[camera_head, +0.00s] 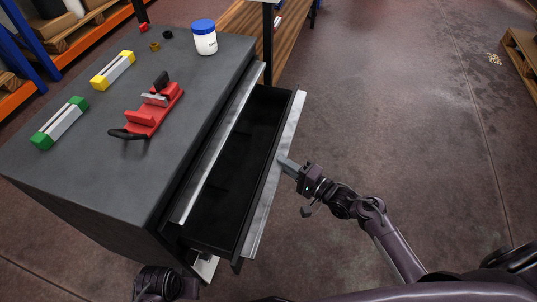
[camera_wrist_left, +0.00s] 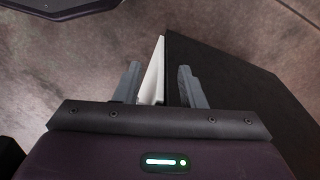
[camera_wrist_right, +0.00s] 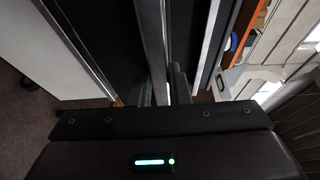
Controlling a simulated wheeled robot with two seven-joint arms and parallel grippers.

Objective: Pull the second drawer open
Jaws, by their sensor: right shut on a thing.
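A dark workbench cabinet (camera_head: 60,170) has drawers on its right side. The top drawer, edged by a silver strip (camera_head: 215,150), looks shut or nearly so. The drawer below it (camera_head: 225,175) is pulled well out, its black inside empty where visible. Its silver front strip (camera_head: 275,180) faces right. My right gripper (camera_head: 284,163) is shut on this front strip near its middle. In the right wrist view the strip (camera_wrist_right: 153,45) runs up from the fingers. My left gripper (camera_wrist_left: 158,85) is open low by the cabinet, fingers either side of a pale strip in view; contact is unclear.
On the cabinet top are a red vise-like tool (camera_head: 150,112), a green-ended block (camera_head: 60,122), a yellow-ended block (camera_head: 113,70), a white jar with blue lid (camera_head: 204,38) and small parts. A wooden bench (camera_head: 245,25) stands behind.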

